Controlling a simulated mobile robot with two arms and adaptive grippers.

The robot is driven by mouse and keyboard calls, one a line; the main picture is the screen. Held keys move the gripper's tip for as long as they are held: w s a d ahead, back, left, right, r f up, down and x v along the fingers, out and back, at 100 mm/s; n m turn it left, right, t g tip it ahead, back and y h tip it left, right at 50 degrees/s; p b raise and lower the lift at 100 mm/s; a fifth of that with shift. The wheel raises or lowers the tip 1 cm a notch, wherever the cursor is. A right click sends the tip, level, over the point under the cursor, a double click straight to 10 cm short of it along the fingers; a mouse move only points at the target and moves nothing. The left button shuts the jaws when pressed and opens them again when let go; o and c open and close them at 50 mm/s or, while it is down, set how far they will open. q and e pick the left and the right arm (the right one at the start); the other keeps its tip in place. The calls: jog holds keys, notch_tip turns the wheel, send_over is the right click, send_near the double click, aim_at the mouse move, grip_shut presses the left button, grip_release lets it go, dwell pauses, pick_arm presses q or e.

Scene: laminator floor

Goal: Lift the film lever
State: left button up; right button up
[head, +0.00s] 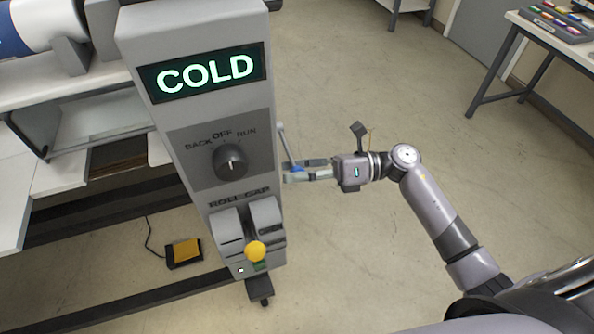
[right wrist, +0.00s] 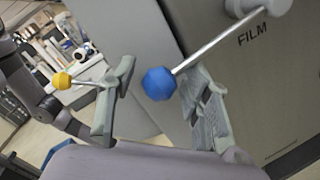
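The film lever is a thin metal rod (right wrist: 208,52) ending in a blue ball (right wrist: 159,84). Its pivot is on the machine's side panel, beside the word FILM, in the right wrist view. My right gripper (head: 292,171) reaches the column's side from the right. Its fingers are open, and in the right wrist view the blue ball appears between them; I cannot tell whether either finger touches it. My left gripper is not in view.
The machine column (head: 190,110) has a COLD display (head: 205,73), a selector knob (head: 231,160) and a yellow roll gap ball (head: 255,251). A yellow pedal (head: 186,250) lies on the floor. A table (head: 550,30) stands back right. The floor between is clear.

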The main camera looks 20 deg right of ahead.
aim_at(290, 155)
grip_shut()
dwell(0.3)
jog(key=shift+r, duration=0.1)
jog(key=shift+r, duration=0.15)
jog(key=shift+r+m+p, duration=0.5)
jog(key=shift+r+p, duration=0.35)
jog(key=shift+p, duration=0.2)
jog(key=r+m+p, duration=0.2)
jog(key=w+r+m+h+p, duration=0.1)
jog(key=r+m+p, duration=0.1)
jog(key=p, duration=0.1)
jog(key=w+r+m+g+p, duration=0.1)
jog(key=r+m+p, duration=0.1)
jog(key=r, duration=0.1)
jog(key=shift+w+p, duration=0.1)
jog(key=shift+p, duration=0.2)
jog(key=shift+w+r+m+g+h+p, duration=0.3)
jog(key=shift+w+r+m+g+p, duration=0.1)
jog(key=shift+w+r+m+p, duration=0.75)
jog(key=shift+s+r+m, duration=0.1)
jog(key=shift+m, duration=0.15)
jog(key=shift+o, duration=0.7)
grip_release()
jog(key=shift+o, duration=0.2)
jog(key=shift+f, duration=0.2)
